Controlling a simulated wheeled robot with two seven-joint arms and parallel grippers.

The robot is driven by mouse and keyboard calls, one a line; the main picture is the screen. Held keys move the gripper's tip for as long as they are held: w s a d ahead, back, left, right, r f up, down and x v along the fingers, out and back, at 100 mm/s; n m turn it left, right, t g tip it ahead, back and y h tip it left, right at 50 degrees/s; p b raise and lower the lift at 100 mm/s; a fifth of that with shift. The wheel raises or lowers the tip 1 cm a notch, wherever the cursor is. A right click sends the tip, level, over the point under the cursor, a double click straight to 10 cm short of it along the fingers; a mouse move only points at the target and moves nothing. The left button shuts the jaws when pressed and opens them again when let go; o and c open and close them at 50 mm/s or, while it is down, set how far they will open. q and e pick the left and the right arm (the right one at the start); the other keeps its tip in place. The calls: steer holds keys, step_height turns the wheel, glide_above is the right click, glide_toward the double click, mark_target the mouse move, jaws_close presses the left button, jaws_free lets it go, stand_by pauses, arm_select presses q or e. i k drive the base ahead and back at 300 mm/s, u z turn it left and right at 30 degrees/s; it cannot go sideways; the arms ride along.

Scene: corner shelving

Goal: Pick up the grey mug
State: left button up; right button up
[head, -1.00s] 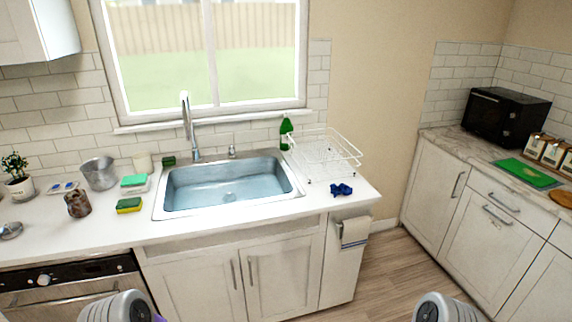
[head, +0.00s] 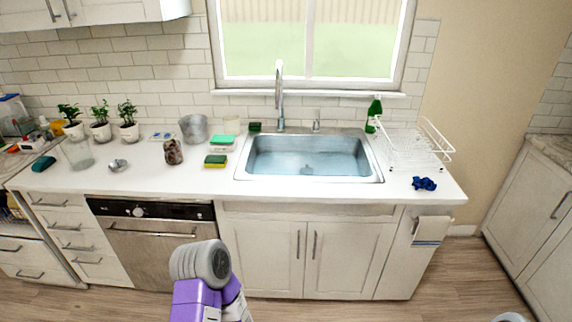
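No object is plainly a grey mug. A grey metal, bucket-like vessel (head: 194,129) stands upright on the white counter, left of the sink. In front of it stands a smaller, mottled brown-grey, cup-like object (head: 173,152); whether it is a mug I cannot tell. Both stand well away from my arms. A grey and purple part of my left arm shows at the bottom centre, and a bit of my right arm at the bottom right corner. Neither gripper's fingers show.
The sink (head: 307,178) is right of the vessels, with a yellow-green sponge (head: 215,161) between. A small metal bowl (head: 118,165), a clear glass (head: 77,153) and potted plants (head: 129,123) stand left. A wire rack (head: 412,150) is right. Floor before the cabinets is clear.

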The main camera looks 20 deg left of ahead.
mark_target(173, 148)
steer(key=u, duration=1.8)
steer(key=i, duration=0.55)
steer(key=u, duration=0.25)
